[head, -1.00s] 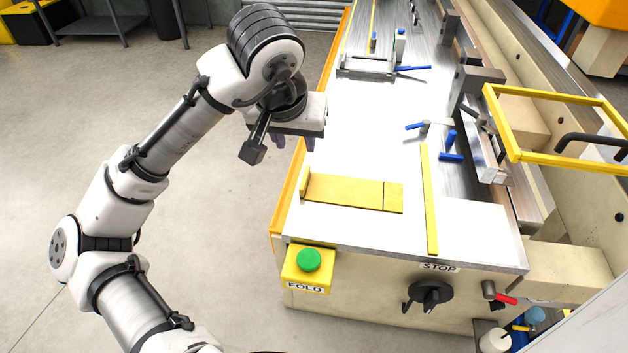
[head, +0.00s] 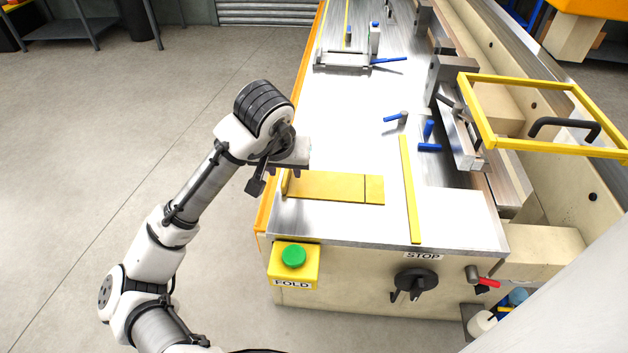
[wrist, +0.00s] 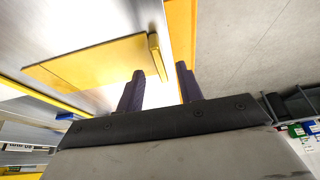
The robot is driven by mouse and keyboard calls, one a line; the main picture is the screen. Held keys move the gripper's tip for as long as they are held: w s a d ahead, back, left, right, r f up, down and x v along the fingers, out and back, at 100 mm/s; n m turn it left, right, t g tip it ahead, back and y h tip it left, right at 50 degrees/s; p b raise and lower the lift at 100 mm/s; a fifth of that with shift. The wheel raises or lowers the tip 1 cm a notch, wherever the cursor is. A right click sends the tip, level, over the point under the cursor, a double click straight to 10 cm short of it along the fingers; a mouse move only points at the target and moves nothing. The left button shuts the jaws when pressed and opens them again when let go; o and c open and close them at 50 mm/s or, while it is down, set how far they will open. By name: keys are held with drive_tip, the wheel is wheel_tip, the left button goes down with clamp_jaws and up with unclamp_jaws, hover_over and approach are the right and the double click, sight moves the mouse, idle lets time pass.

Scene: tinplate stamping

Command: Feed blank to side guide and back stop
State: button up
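The blank (head: 325,187) is a flat yellow rectangle on the bright table top, with a dark line across its right part. A raised yellow tab (head: 285,184) stands at its left end; in the wrist view the tab (wrist: 158,57) stands ahead of the fingertips, in the span between them. My gripper (head: 285,173) is at that left end, close to the tab. In the wrist view its two dark fingers (wrist: 160,68) are apart with nothing between them. A long yellow strip (head: 411,190) lies right of the blank, with a gap. I cannot tell which parts are the side guide and back stop.
Blue-handled clamps (head: 397,118) and a metal bracket (head: 342,60) stand farther back. A yellow frame (head: 545,150) juts out at the right. A FOLD box with a green button (head: 293,257) sits at the near left corner. The table between blank and strip is clear.

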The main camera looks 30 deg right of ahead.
drive_tip(key=shift+x, duration=0.95)
drive_tip(key=shift+c, duration=0.2)
clamp_jaws()
drive_tip(key=shift+r, duration=0.15)
